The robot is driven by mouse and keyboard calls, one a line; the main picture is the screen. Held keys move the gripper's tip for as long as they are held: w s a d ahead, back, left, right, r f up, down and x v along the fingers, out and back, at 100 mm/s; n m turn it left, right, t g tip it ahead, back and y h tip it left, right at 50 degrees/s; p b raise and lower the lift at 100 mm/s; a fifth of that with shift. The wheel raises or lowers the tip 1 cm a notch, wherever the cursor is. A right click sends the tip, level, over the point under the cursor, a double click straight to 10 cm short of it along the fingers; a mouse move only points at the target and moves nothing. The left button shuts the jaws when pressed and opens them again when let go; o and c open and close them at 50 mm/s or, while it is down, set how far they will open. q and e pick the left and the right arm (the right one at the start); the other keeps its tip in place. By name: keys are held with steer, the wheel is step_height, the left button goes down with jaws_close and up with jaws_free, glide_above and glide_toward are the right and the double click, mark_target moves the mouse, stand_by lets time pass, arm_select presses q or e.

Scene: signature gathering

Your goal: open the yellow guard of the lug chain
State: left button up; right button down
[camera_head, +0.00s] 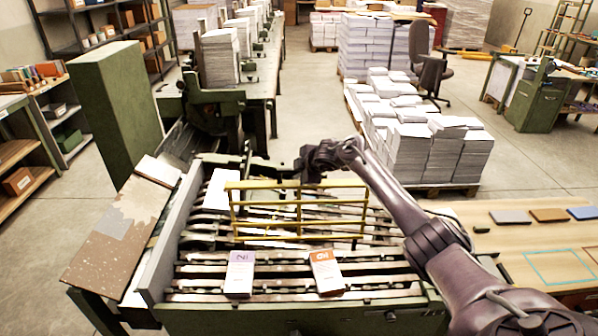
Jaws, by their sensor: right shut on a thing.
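The yellow guard (298,208) is a barred frame over the far part of the lug chain (200,270). It looks raised at a tilt, with its top rail uppermost; its exact angle is hard to tell. My right arm reaches in from the lower right, and my right gripper (303,172) is shut at the middle of the guard's top rail. The fingertips are dark and small, so the exact grip is partly hidden. My left gripper is out of view.
Two printed booklets, one purple-labelled (240,273) and one orange-labelled (326,272), lie on the chain's near part. A white paper (219,189) lies at its far left. A wooden table (500,240) stands on the right. Paper stacks (408,150) stand on a pallet behind.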

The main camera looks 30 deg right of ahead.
steer(key=shift+r, duration=0.1)
steer(key=c, duration=1.4)
jaws_free()
steer(key=shift+s, duration=0.1)
steer(key=b+v, duration=0.1)
steer(key=v, duration=0.6)
steer(key=shift+s+r, duration=0.25)
